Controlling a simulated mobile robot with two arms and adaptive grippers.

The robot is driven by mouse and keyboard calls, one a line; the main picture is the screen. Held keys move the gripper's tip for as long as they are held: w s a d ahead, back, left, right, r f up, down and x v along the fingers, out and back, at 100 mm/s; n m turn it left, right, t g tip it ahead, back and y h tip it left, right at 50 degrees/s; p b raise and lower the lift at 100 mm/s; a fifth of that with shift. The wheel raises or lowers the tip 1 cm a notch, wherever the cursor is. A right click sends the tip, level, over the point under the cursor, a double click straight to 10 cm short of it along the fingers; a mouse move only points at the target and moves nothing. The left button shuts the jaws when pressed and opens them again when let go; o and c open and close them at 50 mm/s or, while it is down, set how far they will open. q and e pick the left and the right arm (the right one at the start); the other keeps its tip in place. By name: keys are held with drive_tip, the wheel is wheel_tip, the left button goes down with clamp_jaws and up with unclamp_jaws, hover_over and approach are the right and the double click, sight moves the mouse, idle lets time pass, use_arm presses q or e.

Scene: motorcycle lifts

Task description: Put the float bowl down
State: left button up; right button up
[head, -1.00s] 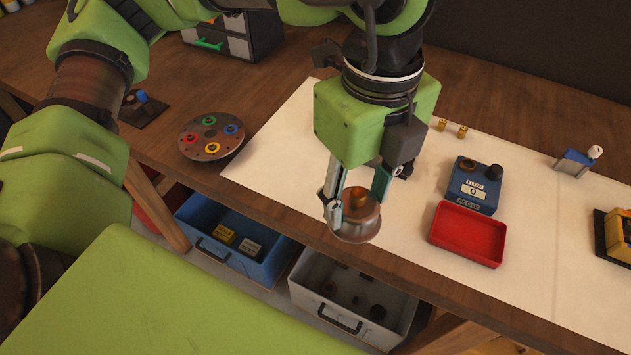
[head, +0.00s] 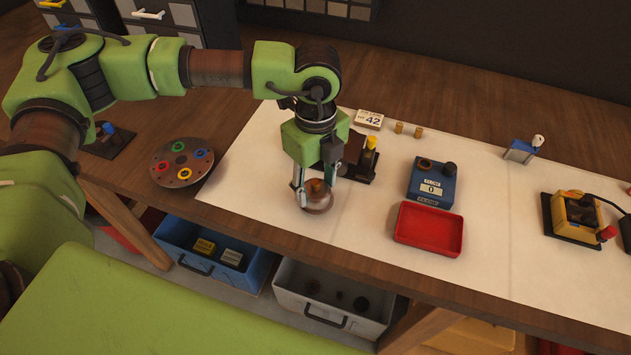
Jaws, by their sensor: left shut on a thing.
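The float bowl (head: 319,204) is a round copper-brown cup with a brass-coloured piece at its middle. My left gripper (head: 316,192) is shut on it, with one finger on each side of the bowl. The bowl is over the white mat (head: 262,178), near the mat's front edge. It looks at or very close to the mat surface; I cannot tell for sure that it touches. My right gripper does not show.
A dark device with a yellow knob (head: 370,145) stands just behind the gripper. To the right are a red tray (head: 429,228) and a blue FLOW gauge (head: 432,183). A disc with coloured rings (head: 182,162) lies left. Open drawers (head: 338,305) sit below the bench edge.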

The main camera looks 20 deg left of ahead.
use_arm(q)
drive_tip(key=shift+f, duration=0.55)
drive_tip(key=shift+f, duration=0.2)
drive_tip(key=o, duration=1)
drive_tip(key=shift+r, duration=0.1)
drive_tip(key=shift+o, duration=0.7)
